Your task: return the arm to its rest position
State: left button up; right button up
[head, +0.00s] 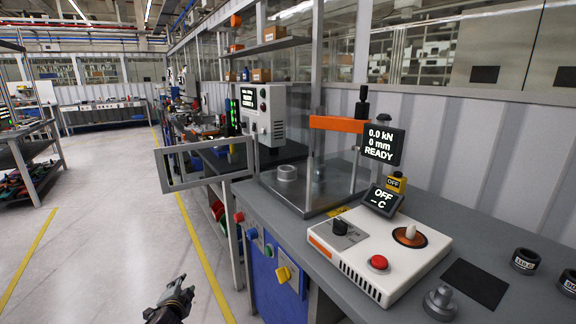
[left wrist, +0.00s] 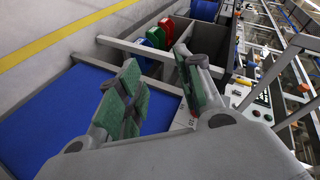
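My left gripper (head: 178,292) shows at the bottom of the head view, over the floor to the left of the workbench. It is apart from the bench and holds nothing that I can see. In the left wrist view its two green-padded fingers (left wrist: 158,92) stand apart with an empty gap between them. My right gripper is not in either view.
The grey workbench (head: 478,222) carries a press (head: 338,124), a white heater unit (head: 380,250) and dark rings (head: 525,261). An open grey frame (head: 172,187) juts out at the bench's left. The floor (head: 110,240) beside it is clear.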

pick_arm(q)
jog(key=s+d+f+n+g+h, duration=0.1)
jog(key=s+d+f+n+g, duration=0.1)
jog(key=s+d+f, duration=0.3)
jog(key=s+d+f+n+g+h, duration=0.2)
jog(key=s+d+f+g, duration=0.3)
jog(key=s+f, duration=0.6)
jog(key=s+d+f+n+g+h, duration=0.1)
jog(key=s+d+f+n+g, duration=0.2)
jog(key=s, duration=1.6)
jog(key=d+f+g+p, duration=0.1)
jog(key=d+f, duration=0.2)
jog(key=f, duration=0.3)
jog(key=shift+s+f, duration=0.1)
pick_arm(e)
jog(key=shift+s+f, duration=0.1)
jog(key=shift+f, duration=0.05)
